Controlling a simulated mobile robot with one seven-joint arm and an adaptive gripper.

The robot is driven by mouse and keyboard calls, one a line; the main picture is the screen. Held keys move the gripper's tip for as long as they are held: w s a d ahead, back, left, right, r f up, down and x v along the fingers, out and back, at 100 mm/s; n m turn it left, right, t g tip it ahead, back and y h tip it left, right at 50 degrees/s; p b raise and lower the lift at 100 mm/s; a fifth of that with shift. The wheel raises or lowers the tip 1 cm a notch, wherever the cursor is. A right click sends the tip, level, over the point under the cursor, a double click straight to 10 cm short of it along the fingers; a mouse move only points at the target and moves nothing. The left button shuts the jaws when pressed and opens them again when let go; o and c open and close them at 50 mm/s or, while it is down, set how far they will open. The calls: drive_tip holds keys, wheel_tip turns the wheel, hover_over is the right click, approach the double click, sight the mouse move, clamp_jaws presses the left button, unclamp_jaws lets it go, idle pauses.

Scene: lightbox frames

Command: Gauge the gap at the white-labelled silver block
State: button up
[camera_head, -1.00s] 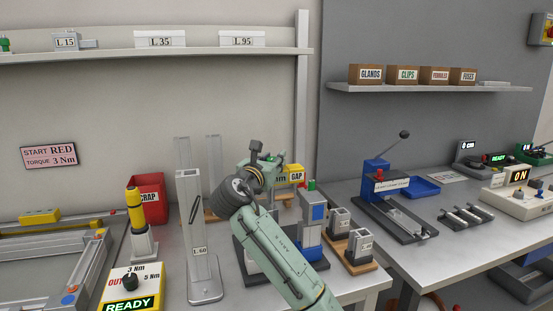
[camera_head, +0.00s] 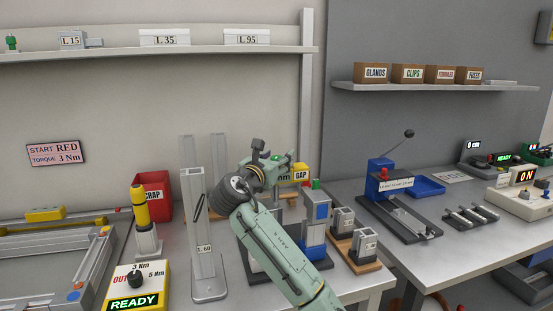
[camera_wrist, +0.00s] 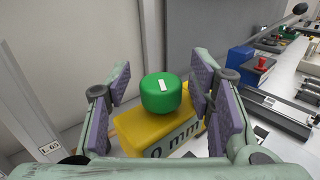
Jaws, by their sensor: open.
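The yellow gap gauge (camera_wrist: 155,135) shows in the wrist view with "0 mm" on its face and a round green knob (camera_wrist: 163,95) on top. Its GAP sign (camera_head: 301,175) shows beside my gripper in the head view. My gripper (camera_wrist: 160,100) is open, with its purple-padded fingers on both sides of the green knob and clear space visible beside it. Two short silver blocks with white labels, one behind (camera_head: 343,220) and one in front (camera_head: 364,244), stand on a wooden base to the right. My arm hides much of the gauge in the head view.
A tall silver post labelled L 60 (camera_head: 199,235) stands left of my arm. A blue device (camera_head: 316,218) stands close on its right. A red SCRAP bin (camera_head: 153,195) and a READY box (camera_head: 135,290) are further left. A lever press (camera_head: 385,185) is at right.

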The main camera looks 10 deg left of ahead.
drive_tip(key=v, duration=1.2)
drive_tip(key=shift+f, duration=0.1)
